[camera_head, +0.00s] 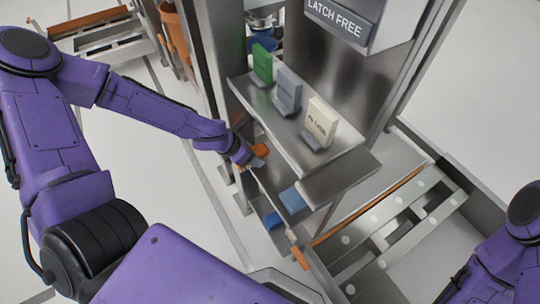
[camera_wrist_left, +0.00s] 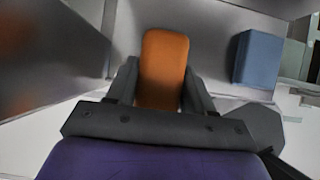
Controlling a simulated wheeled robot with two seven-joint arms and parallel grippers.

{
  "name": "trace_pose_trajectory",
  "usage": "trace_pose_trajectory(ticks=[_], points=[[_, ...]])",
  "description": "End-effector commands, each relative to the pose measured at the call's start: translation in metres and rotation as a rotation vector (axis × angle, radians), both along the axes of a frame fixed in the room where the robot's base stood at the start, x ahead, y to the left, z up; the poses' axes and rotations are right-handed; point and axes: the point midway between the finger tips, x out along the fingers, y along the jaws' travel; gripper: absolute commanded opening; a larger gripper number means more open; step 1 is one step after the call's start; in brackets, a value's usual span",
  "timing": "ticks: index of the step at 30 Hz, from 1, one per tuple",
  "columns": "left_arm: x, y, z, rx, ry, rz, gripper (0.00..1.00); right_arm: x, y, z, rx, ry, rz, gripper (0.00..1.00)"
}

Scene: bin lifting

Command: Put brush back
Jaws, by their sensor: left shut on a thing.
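My left gripper (camera_head: 249,157) is at the left end of the lower shelf, beneath the upper metal shelf. It is shut on an orange rounded piece, likely the brush (camera_head: 260,150); no bristles can be made out. In the left wrist view the brush (camera_wrist_left: 163,62) stands out between the two fingers of my left gripper (camera_wrist_left: 160,92), with its orange end pointing away. A grey metal surface lies behind it. My right arm shows at the lower right of the head view, but its gripper is out of the picture.
Blue blocks (camera_head: 293,200) (camera_wrist_left: 257,60) sit on the lower shelf. The upper shelf (camera_head: 290,125) holds green, grey and cream upright items. Another orange piece (camera_head: 300,258) is at the shelf's front end. A metal roller frame (camera_head: 400,220) stands at right.

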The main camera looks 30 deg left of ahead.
Motion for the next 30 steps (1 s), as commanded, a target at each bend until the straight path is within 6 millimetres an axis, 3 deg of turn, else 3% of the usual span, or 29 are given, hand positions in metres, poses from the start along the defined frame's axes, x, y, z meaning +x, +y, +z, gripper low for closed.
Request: trace_pose_trajectory(ticks=[3,9,12,18,29,30], points=[[0.023,-0.014,-0.003,0.006,0.0,-0.005,0.24,0.0,0.0,-0.008,0.0,0.0,0.0,0.43],[0.05,-0.03,0.0,0.001,0.0,-0.003,0.24,0.0,0.0,-0.009,0.0,0.0,0.0,0.43],[0.054,-0.033,-0.005,-0.002,-0.001,-0.001,0.24,0.0,0.0,-0.013,0.0,0.0,0.0,0.43],[0.054,-0.033,-0.037,-0.003,0.0,-0.002,0.24,0.0,0.0,-0.033,0.0,0.0,0.0,0.43],[0.054,-0.032,-0.04,-0.002,-0.001,-0.001,0.24,0.0,0.0,-0.034,0.0,0.0,0.0,0.43],[0.054,-0.032,-0.038,-0.002,-0.001,-0.001,0.65,0.0,0.0,-0.032,0.0,0.0,0.0,0.43]])
